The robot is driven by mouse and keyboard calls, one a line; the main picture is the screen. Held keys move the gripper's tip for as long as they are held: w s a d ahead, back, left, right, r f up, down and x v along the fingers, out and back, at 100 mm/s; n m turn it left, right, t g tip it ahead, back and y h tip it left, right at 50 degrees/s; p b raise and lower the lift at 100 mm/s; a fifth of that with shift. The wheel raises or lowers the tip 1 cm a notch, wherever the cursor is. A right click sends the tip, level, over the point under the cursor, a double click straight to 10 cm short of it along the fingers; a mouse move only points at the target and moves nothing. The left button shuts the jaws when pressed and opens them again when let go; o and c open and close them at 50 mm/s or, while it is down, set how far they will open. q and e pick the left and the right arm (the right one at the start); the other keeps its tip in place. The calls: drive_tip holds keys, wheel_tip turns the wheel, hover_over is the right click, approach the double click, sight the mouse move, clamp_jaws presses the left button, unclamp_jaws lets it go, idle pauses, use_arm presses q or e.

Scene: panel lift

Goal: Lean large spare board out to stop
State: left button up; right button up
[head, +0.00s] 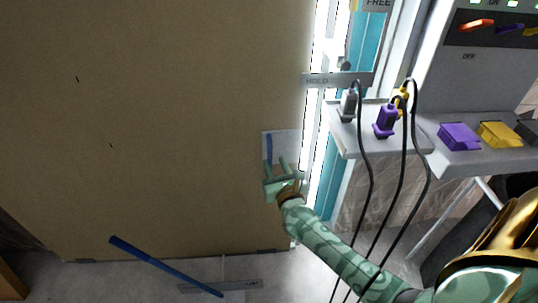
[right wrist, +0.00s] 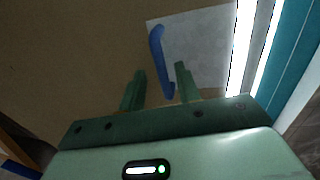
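The large brown board (head: 170,120) stands upright and fills the left and middle of the head view. Near its right edge is a pale plate (head: 283,140) with a blue handle (head: 268,150). The handle also shows in the right wrist view (right wrist: 158,55). My right gripper (head: 277,166) is in front of the plate, at the handle's lower part. Its two fingers (right wrist: 160,78) are apart, with the handle's lower end seen between them and gaps on both sides. Contact with the handle cannot be made out. My left gripper is not in view.
A blue bar (head: 165,266) and a grey labelled strip (head: 235,286) show low in front. A grey bar marked HOLD (head: 337,80) is right of the board. Purple (head: 459,136) and yellow (head: 499,134) blocks sit farther right.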

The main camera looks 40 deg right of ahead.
sight(270, 155)
drive_tip(key=b+x, duration=0.1)
drive_tip(key=x, duration=0.4)
drive_tip(key=shift+w+d, duration=0.1)
drive_tip(key=shift+w, duration=0.2)
clamp_jaws()
idle(1.1)
